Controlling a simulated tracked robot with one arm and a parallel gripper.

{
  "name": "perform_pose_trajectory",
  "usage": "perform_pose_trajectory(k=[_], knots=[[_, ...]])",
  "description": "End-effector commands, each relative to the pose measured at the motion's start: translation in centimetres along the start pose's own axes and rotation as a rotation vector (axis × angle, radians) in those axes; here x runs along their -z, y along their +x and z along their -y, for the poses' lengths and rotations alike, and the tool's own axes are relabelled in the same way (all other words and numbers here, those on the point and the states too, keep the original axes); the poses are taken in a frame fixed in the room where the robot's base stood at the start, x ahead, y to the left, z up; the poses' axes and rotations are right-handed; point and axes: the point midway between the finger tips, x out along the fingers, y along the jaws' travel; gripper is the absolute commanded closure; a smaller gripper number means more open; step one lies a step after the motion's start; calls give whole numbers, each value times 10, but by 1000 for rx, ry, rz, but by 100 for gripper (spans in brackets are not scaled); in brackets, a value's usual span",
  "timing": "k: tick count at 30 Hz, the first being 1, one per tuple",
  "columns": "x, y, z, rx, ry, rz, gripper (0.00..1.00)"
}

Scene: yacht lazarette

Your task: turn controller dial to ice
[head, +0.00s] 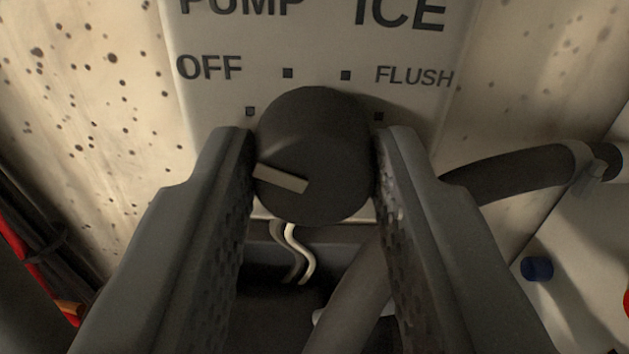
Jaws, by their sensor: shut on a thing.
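The controller dial (318,140) is a round dark knob with a pale pointer bar on its face. The controller panel (320,40) is pale, with the words PUMP, ICE, OFF and FLUSH and several small square marks above the knob. ICE is at the upper right, partly cut off by the frame's top. My gripper (313,165) is shut on the dial, one finger on each side. The lower marks, if any, are hidden.
A dark grey hose (515,172) runs to a fitting at the right. Another hose (355,285) and pale wires (292,250) hang below the panel. A blue cap (537,269) is at lower right. Red and black cables (35,260) run along the left. The walls are speckled.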

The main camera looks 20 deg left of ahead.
Motion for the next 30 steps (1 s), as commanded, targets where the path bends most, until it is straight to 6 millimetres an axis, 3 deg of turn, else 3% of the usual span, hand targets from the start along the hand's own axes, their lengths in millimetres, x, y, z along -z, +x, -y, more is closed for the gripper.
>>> perform_pose_trajectory(k=[11, 30], knots=[[1, -2, -3, -8, 195, -5, 94], [5, -1, -3, -5, 802, -9, 94]])
